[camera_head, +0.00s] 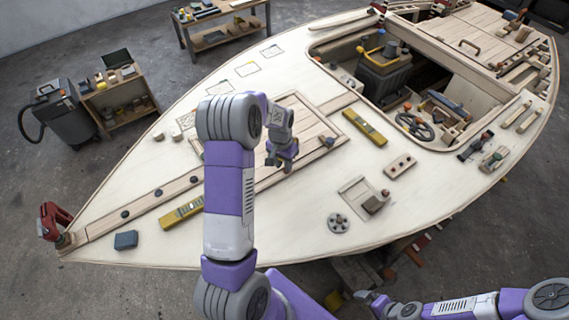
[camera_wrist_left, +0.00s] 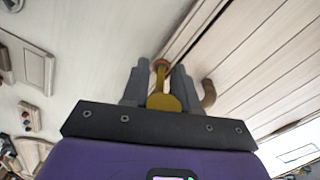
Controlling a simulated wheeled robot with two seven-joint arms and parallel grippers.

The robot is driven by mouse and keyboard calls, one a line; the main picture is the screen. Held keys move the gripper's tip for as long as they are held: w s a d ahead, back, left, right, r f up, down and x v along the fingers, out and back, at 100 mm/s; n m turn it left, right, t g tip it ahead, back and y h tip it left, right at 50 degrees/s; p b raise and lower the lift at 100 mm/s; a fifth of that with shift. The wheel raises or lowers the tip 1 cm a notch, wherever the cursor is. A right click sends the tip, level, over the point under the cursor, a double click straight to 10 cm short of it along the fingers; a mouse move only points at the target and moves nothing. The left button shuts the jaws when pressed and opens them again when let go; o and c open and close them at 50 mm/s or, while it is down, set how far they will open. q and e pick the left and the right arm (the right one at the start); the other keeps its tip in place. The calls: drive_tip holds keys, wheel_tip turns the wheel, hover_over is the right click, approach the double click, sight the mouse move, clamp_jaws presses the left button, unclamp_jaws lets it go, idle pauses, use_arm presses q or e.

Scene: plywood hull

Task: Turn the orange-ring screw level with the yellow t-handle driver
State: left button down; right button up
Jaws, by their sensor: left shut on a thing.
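My left gripper (camera_head: 281,160) is over the planked hatch area in the middle of the deck. In the left wrist view, its two grey fingers (camera_wrist_left: 159,82) are shut on the yellow t-handle driver (camera_wrist_left: 163,102). The driver's shaft points away from the gripper toward the deck. The orange ring (camera_wrist_left: 161,64) shows at the shaft's far end, beside a plank edge. The screw inside the ring is hidden, and I cannot tell whether the tip touches it. In the head view the driver and ring are not clear. My right gripper (camera_head: 374,299) is low at the bottom, its fingers too small to judge.
A brown curved handle (camera_wrist_left: 208,93) stands just right of the fingers. On the deck are a yellow level (camera_head: 365,127), another yellow level (camera_head: 182,212), a grey round disc (camera_head: 338,223) and a blue block (camera_head: 126,240). The open cockpit (camera_head: 420,95) lies at upper right.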

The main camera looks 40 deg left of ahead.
use_arm(q)
drive_tip(key=shift+r+p, duration=0.4)
drive_tip(key=shift+r, duration=0.1)
drive_tip(key=n+p, duration=0.1)
drive_tip(key=n, duration=0.4)
drive_tip(key=w+d+n+p, duration=0.1)
drive_tip(key=n, duration=0.4)
drive_tip(key=w+d+n+p, duration=0.1)
drive_tip(key=n+p, duration=0.1)
drive_tip(key=n, duration=0.3)
drive_tip(key=shift+w+t+y, duration=0.25)
drive_tip(key=shift+t+y, duration=0.05)
drive_tip(key=shift+y, duration=0.1)
